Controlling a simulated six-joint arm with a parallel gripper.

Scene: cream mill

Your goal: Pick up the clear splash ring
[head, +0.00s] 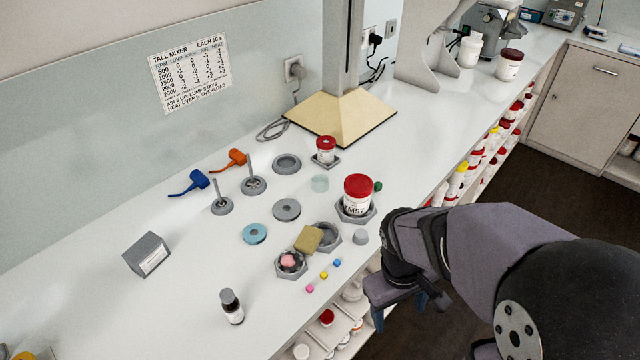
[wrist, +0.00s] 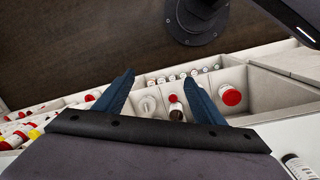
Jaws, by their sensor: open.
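A pale, see-through disc (head: 320,183), which looks like the clear splash ring, lies flat on the white bench in the head view, between a small red-lidded jar (head: 326,150) and grey discs. A teal ring with a hole (head: 254,233) lies further forward and left. My gripper (head: 408,306) is at the bench's front edge, right of and nearer than the clear disc, well apart from it. In the wrist view my gripper's blue fingers (wrist: 157,78) are spread and empty, over the shelves below the bench. The clear disc does not show there.
A large red-lidded jar (head: 357,195) stands in a grey holder close to the clear disc. Grey discs (head: 286,209), a sponge (head: 308,239), a dark bottle (head: 231,306) and a grey box (head: 147,254) are around. A column on a cream base (head: 341,117) stands behind. The left bench is mostly free.

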